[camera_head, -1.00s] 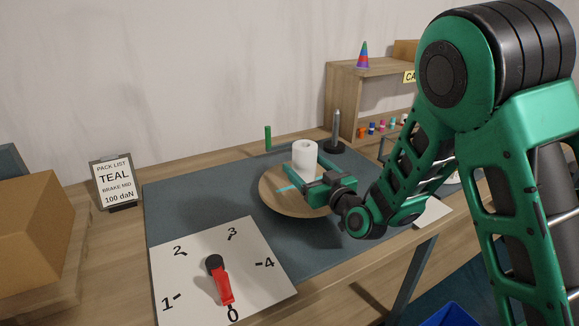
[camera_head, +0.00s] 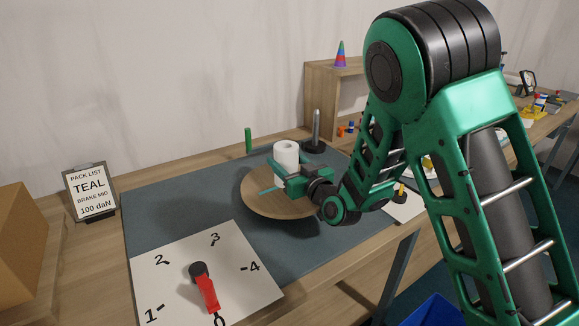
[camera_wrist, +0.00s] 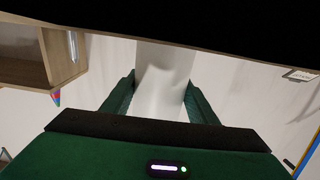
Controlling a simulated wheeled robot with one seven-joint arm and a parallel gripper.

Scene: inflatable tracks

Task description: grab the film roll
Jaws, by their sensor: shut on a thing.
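The film roll (camera_head: 286,151) is white and upright, with a hole in its top. It is over the round wooden turntable (camera_head: 262,204); I cannot tell whether it is touching it. My gripper (camera_head: 287,168) is closed around the roll from the right, with green fingers on its sides. In the wrist view the white roll (camera_wrist: 161,85) stands between the two green fingers, and its upper end is cut by a dark shape.
A metal spindle (camera_head: 316,128) and a green post (camera_head: 248,141) stand behind the turntable. A dial card (camera_head: 235,255) with a red lever (camera_head: 207,291) lies at front left. A pack list sign (camera_head: 90,192) stands at left. A wooden shelf (camera_head: 318,98) is at the back.

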